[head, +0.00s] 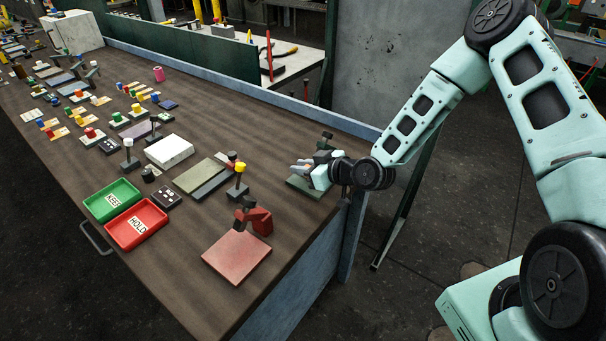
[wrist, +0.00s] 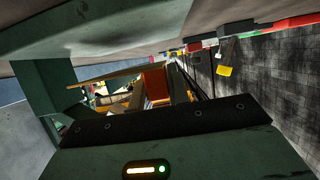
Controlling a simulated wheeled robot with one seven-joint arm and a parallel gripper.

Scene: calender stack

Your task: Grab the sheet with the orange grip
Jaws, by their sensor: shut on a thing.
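My gripper (head: 303,168) is at the right end of the long table, low over a dark green fixture (head: 303,188). In the wrist view my gripper (wrist: 155,92) is shut on an orange-red block, the orange grip (wrist: 154,82), which sits between its fingers. In the head view the grip is too small and covered to tell clearly.
A red fixture (head: 257,221) with a flat plate stands near the front edge. A green KEEP tray (head: 112,200) and a red HOLD tray (head: 136,223) lie to the left. A white block (head: 169,151) and many small coloured-grip pieces cover the table's far part. Bare wood lies between the fixtures.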

